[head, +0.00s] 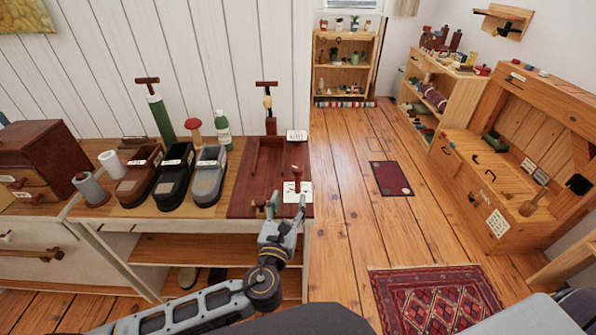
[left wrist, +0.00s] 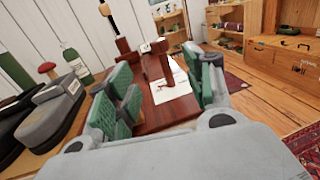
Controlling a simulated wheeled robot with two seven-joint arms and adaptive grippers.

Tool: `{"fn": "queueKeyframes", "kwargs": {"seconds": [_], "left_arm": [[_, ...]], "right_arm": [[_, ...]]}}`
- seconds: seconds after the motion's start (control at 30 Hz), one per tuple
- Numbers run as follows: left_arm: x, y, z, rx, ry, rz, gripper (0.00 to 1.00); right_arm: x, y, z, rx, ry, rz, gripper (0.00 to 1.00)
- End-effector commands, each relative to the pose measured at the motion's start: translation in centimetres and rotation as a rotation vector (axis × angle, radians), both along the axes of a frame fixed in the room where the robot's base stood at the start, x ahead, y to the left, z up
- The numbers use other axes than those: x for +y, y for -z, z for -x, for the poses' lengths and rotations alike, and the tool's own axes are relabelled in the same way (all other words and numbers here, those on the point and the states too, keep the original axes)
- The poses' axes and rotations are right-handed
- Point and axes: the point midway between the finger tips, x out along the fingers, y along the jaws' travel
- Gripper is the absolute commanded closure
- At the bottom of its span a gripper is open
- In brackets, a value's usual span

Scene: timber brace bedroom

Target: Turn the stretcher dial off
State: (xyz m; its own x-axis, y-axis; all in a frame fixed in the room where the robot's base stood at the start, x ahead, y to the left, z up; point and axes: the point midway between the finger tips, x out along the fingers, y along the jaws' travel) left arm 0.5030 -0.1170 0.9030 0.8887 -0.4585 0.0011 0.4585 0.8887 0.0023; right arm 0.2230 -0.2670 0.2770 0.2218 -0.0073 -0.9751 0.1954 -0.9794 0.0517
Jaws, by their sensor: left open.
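A dark red wooden board (head: 262,160) lies at the right end of the bench, with a white marked card (head: 291,197) near its front right corner. A dark red knob (head: 296,172), apparently the stretcher dial, stands upright over the card. My left gripper (head: 287,208) is open and empty at the board's front edge, just in front of the knob. In the left wrist view the knob (left wrist: 162,62) shows between the spread green-padded fingers, apart from both. I cannot read the dial's marking. My right gripper is out of view.
Several shoes (head: 172,177) stand in a row left of the board. A small wooden peg (head: 258,202) is left of my gripper. Floor on the right is open, with a patterned rug (head: 436,300).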

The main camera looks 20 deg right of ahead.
Motion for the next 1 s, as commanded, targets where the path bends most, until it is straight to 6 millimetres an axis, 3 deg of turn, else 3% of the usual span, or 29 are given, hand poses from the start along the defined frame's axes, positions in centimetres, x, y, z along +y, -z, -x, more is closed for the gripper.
{"fn": "queueKeyframes", "kwargs": {"seconds": [0.37, 1.0], "left_arm": [[-0.7, 0.0, -1.3, 0.000, 0.000, 0.002, 0.47], [-3.9, 0.0, -7.5, 0.000, -0.001, 0.001, 0.47]], "right_arm": [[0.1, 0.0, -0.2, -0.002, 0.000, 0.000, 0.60], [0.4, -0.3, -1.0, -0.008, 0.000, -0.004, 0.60]]}}
